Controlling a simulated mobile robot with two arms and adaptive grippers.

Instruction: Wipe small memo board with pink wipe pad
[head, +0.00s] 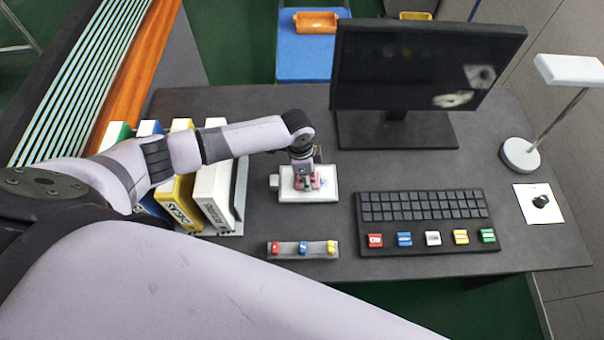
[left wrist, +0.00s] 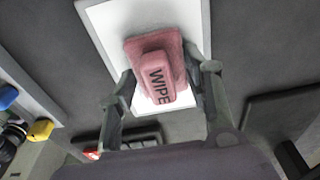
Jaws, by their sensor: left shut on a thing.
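The small memo board (head: 326,190) is a white panel lying on the dark desk, left of the keyboard. It also shows in the left wrist view (left wrist: 103,22). The pink wipe pad (left wrist: 157,75), with a handle marked WIPE, is over the board. My left gripper (head: 306,182) is above the board, its fingers shut on the pad's handle from both sides. In the head view the gripper hides much of the pad. I cannot tell whether the pad presses on the board. My right gripper is not in view.
A tray with small coloured pieces (head: 287,249) lies just in front of the board. Binders (head: 212,190) stand to its left. The keyboard (head: 424,206) and monitor (head: 425,65) are to the right. A lamp (head: 521,155) stands farther right.

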